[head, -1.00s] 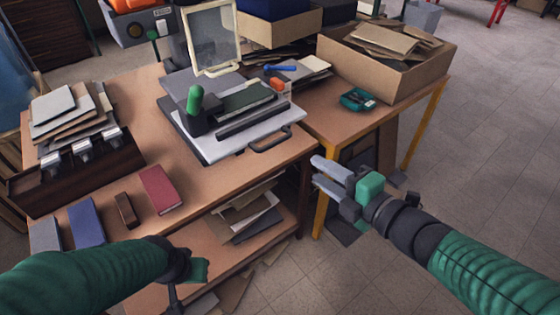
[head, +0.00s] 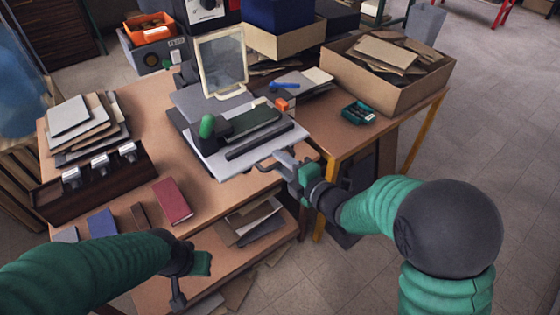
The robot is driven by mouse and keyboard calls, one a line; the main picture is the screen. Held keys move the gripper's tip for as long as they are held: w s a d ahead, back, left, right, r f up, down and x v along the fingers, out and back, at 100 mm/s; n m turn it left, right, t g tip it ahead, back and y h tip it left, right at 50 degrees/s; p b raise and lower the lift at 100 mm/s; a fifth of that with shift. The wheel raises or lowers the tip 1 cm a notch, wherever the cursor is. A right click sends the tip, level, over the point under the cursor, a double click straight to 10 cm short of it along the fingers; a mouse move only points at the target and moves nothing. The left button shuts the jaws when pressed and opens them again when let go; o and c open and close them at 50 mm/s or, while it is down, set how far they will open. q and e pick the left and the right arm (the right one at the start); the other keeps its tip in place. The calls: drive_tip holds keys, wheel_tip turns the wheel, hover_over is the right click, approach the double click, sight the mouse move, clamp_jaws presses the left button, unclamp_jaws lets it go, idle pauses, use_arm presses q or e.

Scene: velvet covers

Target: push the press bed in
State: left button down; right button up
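The press bed (head: 228,166) is a flat grey plate on the workbench. It carries a dark green pad (head: 250,122) with a dark bar along its front. A green-knobbed lever (head: 207,126) stands at its left, and a pale upright frame (head: 221,62) stands behind. The dark handle of the bed is at its front right edge, partly hidden by my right gripper (head: 276,161). The fingers of that gripper are at the handle; whether they are closed on it is unclear. My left gripper (head: 179,292) hangs at the bench's front, away from the bed; its fingers are hard to make out.
A maroon book (head: 172,201) and a blue one (head: 102,223) lie at the bench's front left. A dark rack (head: 80,190) and stacked boards (head: 85,122) are further left. A cardboard box (head: 398,90) and a teal item (head: 358,113) are on the side table.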

drive_tip(key=shift+w+a, duration=0.25)
drive_tip(key=shift+w, duration=0.1)
drive_tip(key=shift+f, duration=0.1)
drive_tip(key=c, duration=0.7)
drive_tip(key=shift+s, duration=0.1)
clamp_jaws()
